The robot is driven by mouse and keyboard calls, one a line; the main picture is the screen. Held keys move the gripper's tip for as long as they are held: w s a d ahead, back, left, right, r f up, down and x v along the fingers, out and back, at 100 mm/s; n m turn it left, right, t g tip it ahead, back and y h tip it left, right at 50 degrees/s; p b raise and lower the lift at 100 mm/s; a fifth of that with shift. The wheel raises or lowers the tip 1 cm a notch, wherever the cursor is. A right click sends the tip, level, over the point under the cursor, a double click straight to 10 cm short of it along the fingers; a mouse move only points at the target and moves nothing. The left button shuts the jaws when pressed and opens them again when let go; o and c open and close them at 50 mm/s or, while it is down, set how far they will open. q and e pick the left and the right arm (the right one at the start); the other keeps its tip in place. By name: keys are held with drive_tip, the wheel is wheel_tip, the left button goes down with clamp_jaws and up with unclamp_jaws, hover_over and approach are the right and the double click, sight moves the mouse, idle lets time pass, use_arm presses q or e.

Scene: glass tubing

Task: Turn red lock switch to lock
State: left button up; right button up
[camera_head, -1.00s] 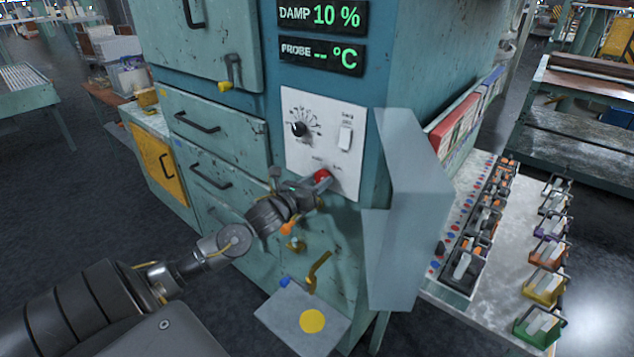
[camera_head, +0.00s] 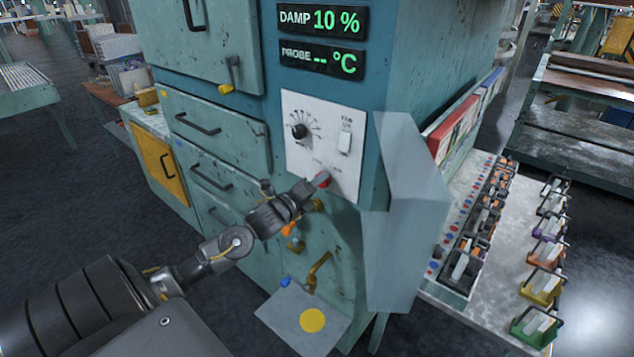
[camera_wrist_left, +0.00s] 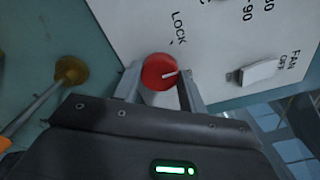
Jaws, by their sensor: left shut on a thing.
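The red lock switch (camera_head: 322,180) is a round red knob low on the white control panel (camera_head: 297,160) of the teal cabinet. In the left wrist view the red knob (camera_wrist_left: 158,70) carries a white pointer line directed to the right and slightly up. The word LOCK is printed above the knob there. My left gripper (camera_head: 314,184) reaches the panel from the lower left and is shut on the knob. Its two fingers (camera_wrist_left: 160,88) stand on either side of the knob in the wrist view. My right gripper is not in view.
A black dial (camera_head: 299,131) and a white fan switch (camera_head: 345,142) sit above on the panel. A grey open door (camera_head: 408,215) juts out to the right. Brass valves (camera_head: 318,270) are below. A table (camera_head: 490,270) with several small racks stands right.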

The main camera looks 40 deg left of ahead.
use_arm(q)
drive_tip(key=shift+n+p, duration=1.65)
drive_tip(key=shift+n, duration=2.65)
drive_tip(key=o, duration=1)
drive_tip(key=shift+f, duration=0.1)
drive_tip(key=shift+s, duration=0.1)
drive_tip(key=shift+s+d+b, duration=0.1)
drive_tip(key=shift+s+b, duration=1.65)
drive_tip(key=shift+s, duration=3.6)
